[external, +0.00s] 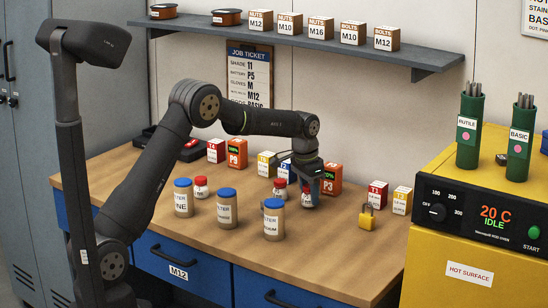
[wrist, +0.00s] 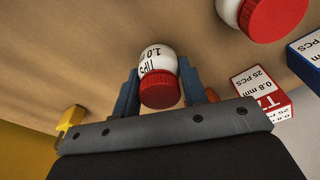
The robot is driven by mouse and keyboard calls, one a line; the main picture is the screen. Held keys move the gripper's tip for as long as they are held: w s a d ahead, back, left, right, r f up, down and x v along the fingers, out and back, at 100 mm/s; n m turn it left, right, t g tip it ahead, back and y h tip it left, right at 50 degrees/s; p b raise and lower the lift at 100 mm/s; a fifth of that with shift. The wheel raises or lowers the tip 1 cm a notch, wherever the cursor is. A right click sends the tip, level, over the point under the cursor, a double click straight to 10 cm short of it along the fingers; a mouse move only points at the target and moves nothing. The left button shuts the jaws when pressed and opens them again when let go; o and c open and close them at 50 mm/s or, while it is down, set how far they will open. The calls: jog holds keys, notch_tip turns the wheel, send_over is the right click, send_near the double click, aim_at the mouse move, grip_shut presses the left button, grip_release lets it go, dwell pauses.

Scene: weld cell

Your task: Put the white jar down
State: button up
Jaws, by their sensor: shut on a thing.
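The white jar (wrist: 157,55) has a red lid and a label reading "TIPS 1.0 mm". In the wrist view it stands between the two fingers of my gripper (wrist: 160,92), which is shut on it near the lid. In the external view my gripper (external: 309,183) points down over the bench, and the held jar (external: 307,201) is partly hidden by the fingers. Its base is at or just above the wooden bench top (external: 335,245); I cannot tell whether it touches.
Two other red-lidded white jars (external: 279,188) (external: 200,187) stand to the left. Several blue-lidded jars (external: 273,220) stand in front. Small boxes (external: 377,194) and a yellow padlock (external: 367,218) are to the right; an orange box (external: 331,179) is close behind. The front right bench is clear.

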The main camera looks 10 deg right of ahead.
aim_at(306, 187)
jog(key=shift+f, duration=0.3)
jog(key=shift+f, duration=0.15)
jog(key=o, duration=1)
jog(key=r, duration=0.4)
jog(key=a+r, duration=0.1)
jog(key=r, duration=0.7)
jog(key=shift+s+a+r, duration=0.1)
jog(key=shift+s+a, duration=0.05)
jog(key=shift+s, duration=0.1)
